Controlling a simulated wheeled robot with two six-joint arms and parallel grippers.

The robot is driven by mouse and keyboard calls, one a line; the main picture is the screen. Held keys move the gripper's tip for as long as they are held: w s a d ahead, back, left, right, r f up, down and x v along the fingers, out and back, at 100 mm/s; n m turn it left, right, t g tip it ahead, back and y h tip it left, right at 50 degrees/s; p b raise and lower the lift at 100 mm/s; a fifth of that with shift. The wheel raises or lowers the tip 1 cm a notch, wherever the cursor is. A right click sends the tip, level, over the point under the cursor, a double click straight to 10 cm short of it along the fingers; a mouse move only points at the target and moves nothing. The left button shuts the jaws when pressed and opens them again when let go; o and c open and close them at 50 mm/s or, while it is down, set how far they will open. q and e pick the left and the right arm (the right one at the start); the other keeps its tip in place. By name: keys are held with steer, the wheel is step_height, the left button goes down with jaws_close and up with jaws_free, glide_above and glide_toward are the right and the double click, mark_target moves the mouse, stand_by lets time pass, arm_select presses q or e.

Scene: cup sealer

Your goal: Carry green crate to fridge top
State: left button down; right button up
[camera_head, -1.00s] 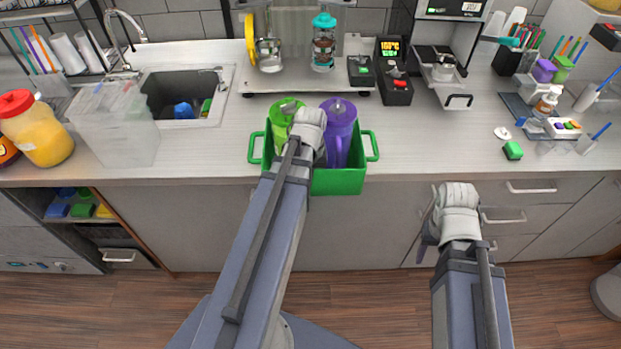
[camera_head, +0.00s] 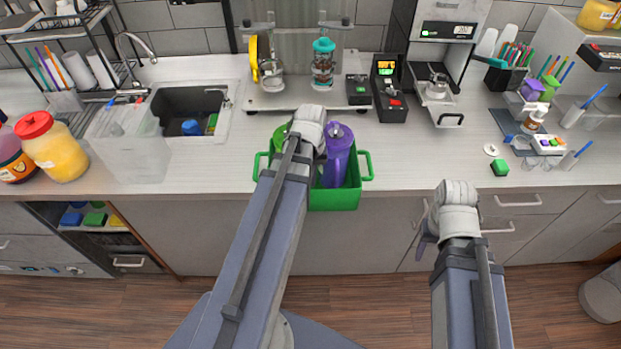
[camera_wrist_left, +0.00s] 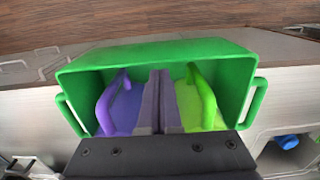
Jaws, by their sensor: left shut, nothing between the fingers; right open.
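The green crate (camera_head: 335,199) sits at the front edge of the counter, its front wall over the edge. A purple pitcher (camera_head: 336,160) and a lime green pitcher (camera_head: 280,134) stand in it. The crate (camera_wrist_left: 160,54) also shows in the left wrist view, with a side handle at each end. My left gripper (camera_wrist_left: 160,75) is shut and empty, its fingers between the two pitchers in that view; I cannot tell how deep they reach. My left arm hides part of the crate in the head view. My right gripper (camera_head: 424,236) is open, in front of the cabinets. I cannot make out a fridge top.
A sealing machine (camera_head: 290,100) stands behind the crate. A clear bin (camera_head: 128,145) and a yellow jar (camera_head: 55,150) are at the left, beside the sink (camera_head: 190,112). The counter right of the crate (camera_head: 430,160) is clear.

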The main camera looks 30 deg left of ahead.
arm_select(q)
step_height(320, 180, up, 10)
steer(key=p, duration=0.9)
steer(key=c, duration=1.5)
jaws_free()
